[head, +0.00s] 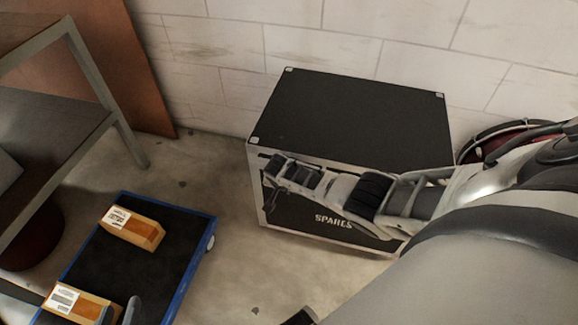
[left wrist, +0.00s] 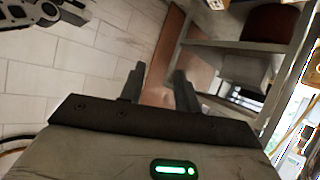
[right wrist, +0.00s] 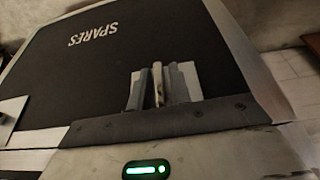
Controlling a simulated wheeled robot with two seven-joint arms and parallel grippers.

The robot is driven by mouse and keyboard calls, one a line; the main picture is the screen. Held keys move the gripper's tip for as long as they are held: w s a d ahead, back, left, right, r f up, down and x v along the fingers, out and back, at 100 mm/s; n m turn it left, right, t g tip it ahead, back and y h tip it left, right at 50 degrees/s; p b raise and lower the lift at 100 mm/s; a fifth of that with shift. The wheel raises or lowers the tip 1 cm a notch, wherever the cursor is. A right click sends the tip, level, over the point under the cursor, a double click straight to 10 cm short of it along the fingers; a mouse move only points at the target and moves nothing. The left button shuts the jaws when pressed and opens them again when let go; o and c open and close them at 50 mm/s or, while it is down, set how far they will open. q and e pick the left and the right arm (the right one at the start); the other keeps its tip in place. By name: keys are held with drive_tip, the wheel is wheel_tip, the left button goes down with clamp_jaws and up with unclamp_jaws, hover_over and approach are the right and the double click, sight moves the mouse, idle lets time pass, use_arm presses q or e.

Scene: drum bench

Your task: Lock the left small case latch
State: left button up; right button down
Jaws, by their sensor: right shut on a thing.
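The small black case (head: 350,115) marked SPARES stands against the wall, lid down, with pale metal edges. My right gripper (head: 278,172) reaches in from the right to the left part of its front, just under the lid edge. In the right wrist view the fingers (right wrist: 158,88) are close together on a thin pale piece, the left latch (right wrist: 158,80), against the dark front. The fingers hide most of the latch, so its position is unclear. My left gripper (left wrist: 160,88) is open and empty, away from the case; only a dark tip (head: 300,318) shows in the head view.
A blue-edged dolly (head: 150,262) with cardboard boxes (head: 132,228) stands left of the case. A grey shelf (head: 60,135) and a brown panel (head: 112,70) are further left. The floor before the case is clear.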

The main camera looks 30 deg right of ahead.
drive_tip(key=c, duration=1.5)
unclamp_jaws()
